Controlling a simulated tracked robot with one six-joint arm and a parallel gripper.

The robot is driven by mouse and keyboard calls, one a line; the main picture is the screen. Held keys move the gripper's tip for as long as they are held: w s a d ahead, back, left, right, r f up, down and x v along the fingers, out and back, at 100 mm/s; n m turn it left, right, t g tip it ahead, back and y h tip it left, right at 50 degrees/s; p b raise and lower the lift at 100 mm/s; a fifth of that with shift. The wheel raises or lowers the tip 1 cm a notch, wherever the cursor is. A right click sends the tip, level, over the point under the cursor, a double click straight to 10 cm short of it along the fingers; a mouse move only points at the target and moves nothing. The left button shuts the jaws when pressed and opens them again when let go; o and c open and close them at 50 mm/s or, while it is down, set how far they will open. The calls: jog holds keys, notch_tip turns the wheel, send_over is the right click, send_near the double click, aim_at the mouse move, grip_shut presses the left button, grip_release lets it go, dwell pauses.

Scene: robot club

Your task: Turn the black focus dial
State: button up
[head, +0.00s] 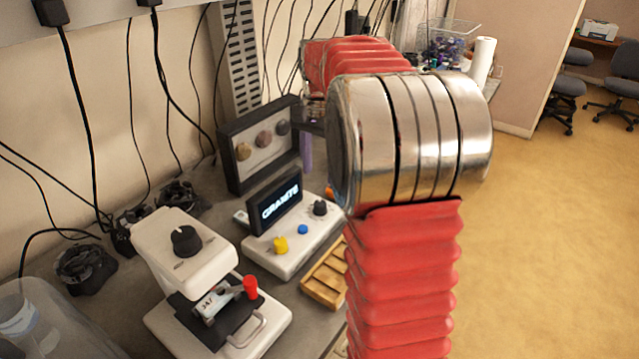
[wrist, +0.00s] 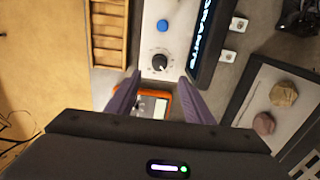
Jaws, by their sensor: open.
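A white console with a lit screen reading GRANITE (head: 280,209) carries a black dial (head: 320,207), a blue button and a yellow knob. In the wrist view this black dial (wrist: 159,62), with a white pointer mark, lies just beyond the fingertips, in line with the gap. My gripper (wrist: 160,79) is open and empty, its purple fingers apart and not visibly touching the dial. In the head view one purple finger (head: 306,152) shows behind the console; my arm hides the rest. Another black dial (head: 186,240) sits on top of a white microscope-like device (head: 170,222). No label tells which is the focus dial.
An orange meter (wrist: 157,102) lies under my fingers. A wooden tray (head: 325,280) lies at the console's front. A dark-framed panel with stone samples (head: 236,150) stands behind it. Black coiled parts and a clear bin (head: 45,325) are at the left.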

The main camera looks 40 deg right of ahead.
notch_tip(320, 180, up, 3)
jog(key=shift+r, duration=0.2)
jog(key=shift+s, duration=0.1)
dwell(0.5)
